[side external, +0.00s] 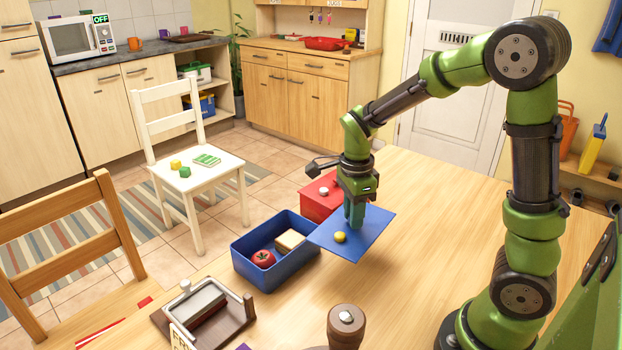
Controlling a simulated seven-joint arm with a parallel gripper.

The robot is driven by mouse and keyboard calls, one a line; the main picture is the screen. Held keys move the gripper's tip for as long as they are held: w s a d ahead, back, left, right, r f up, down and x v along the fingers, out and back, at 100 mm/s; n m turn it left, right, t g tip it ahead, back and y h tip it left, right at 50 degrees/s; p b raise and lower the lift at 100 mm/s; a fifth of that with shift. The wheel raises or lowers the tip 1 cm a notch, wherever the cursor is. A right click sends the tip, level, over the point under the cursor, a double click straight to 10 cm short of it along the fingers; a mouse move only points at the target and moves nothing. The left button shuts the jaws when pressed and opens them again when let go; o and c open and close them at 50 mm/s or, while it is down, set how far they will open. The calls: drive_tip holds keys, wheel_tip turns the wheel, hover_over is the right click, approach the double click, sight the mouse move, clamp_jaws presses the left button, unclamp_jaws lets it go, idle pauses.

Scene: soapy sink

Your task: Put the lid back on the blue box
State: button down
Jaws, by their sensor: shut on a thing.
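The blue box (274,283) stands open on the wooden table, left of my gripper. Inside it are a red tomato (263,258) and a bread-like piece (290,240). My gripper (354,222) points down and is shut on the flat blue lid (370,232), which has a yellow knob (340,237). The lid looks raised above the table, to the right of the box. Its left corner comes close to the box's right rim in the picture. The fingertips' exact hold on the lid is unclear.
A red box (318,204) with a pale knob stands behind the blue box, partly hidden by the lid and gripper. A brown tray with a metal-topped container (198,306) is at front left. A brown wooden grinder-like object (346,326) stands at the front edge.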

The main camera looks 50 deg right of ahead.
drive_tip(key=w+a+r, duration=0.2)
drive_tip(key=w+a, duration=0.3)
drive_tip(key=w, duration=0.1)
drive_tip(key=w+a+r+m, duration=0.1)
drive_tip(key=w+a+r, duration=0.1)
drive_tip(key=w+a, duration=0.4)
drive_tip(key=shift+w+r, duration=0.3)
drive_tip(key=shift+w, duration=0.15)
wheel_tip(320, 180, down, 6)
drive_tip(key=shift+f, duration=0.4)
idle(1.9)
drive_tip(key=shift+c, duration=2)
unclamp_jaws()
